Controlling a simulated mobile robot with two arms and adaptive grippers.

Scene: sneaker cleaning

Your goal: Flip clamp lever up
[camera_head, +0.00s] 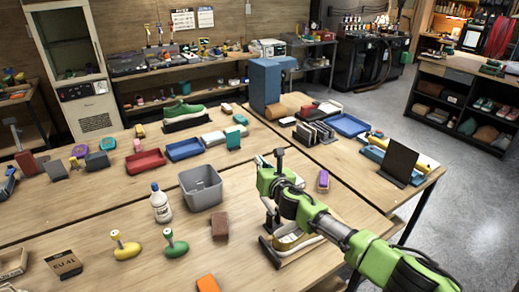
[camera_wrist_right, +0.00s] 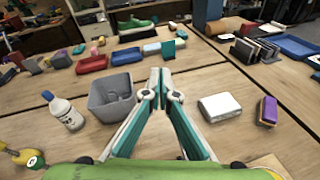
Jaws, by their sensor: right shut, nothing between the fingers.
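A light sneaker with a tan sole (camera_head: 298,242) sits on a dark stand (camera_head: 270,252) at the front right of the bench, partly covered by my right arm. A thin dark upright part rises from the stand beside the shoe. I cannot clearly make out a clamp lever or its position. My right gripper (camera_head: 262,160) is above the bench, beyond the shoe. In the right wrist view its teal and white fingers (camera_wrist_right: 160,76) are together, empty, and point across the bench. My left gripper is not in view.
A grey bin (camera_head: 201,188), a white bottle (camera_head: 160,204) and a brown block (camera_head: 220,227) stand left of my right arm. A white block (camera_wrist_right: 220,107) and a purple brush (camera_head: 322,181) lie to its right. A dark panel (camera_head: 401,160) stands at the right edge.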

